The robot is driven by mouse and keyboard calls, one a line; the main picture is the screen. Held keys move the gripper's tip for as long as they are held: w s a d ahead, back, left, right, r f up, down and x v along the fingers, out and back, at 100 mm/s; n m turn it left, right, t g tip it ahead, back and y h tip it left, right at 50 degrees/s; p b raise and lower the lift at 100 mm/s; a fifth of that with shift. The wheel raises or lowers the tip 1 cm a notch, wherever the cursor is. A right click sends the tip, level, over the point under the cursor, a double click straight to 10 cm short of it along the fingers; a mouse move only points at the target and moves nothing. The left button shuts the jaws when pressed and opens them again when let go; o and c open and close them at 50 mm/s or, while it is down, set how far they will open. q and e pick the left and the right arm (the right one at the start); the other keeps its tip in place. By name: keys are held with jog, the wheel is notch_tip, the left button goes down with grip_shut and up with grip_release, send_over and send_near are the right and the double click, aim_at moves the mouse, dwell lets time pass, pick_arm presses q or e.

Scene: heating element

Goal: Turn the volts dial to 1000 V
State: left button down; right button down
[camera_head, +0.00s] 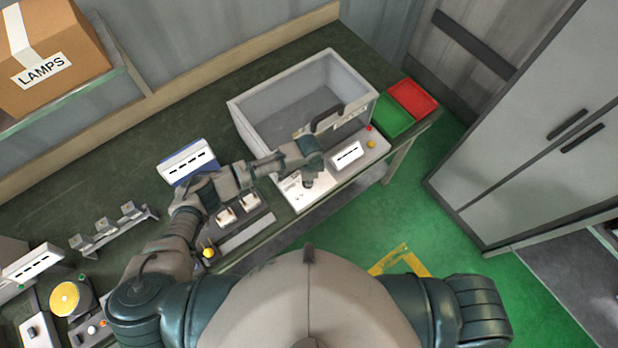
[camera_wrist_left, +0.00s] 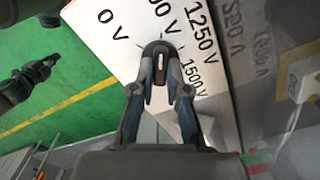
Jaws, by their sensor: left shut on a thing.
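The volts dial (camera_wrist_left: 160,50) is a small dark knob with a pale mark, on a white panel (camera_wrist_left: 100,12) in the left wrist view. My left gripper (camera_wrist_left: 160,78) is shut on the dial, one finger on each side. Which label the mark points to is not clear. In the head view, my left gripper (camera_head: 308,181) reaches down to the white panel (camera_head: 318,193), and the dial is hidden there.
A grey open tank (camera_head: 247,108) stands behind the panel. Green (camera_head: 394,117) and red (camera_head: 414,97) trays lie at the bench's right end. Green floor lies in front.

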pick_arm(q)
jog(key=c, duration=1.2)
grip_release()
jog(key=shift+w, duration=0.1)
jog(key=shift+o, duration=0.2)
jog(key=shift+d, duration=0.1)
notch_tip(320, 180, up, 12)
jog(key=shift+f, duration=0.15)
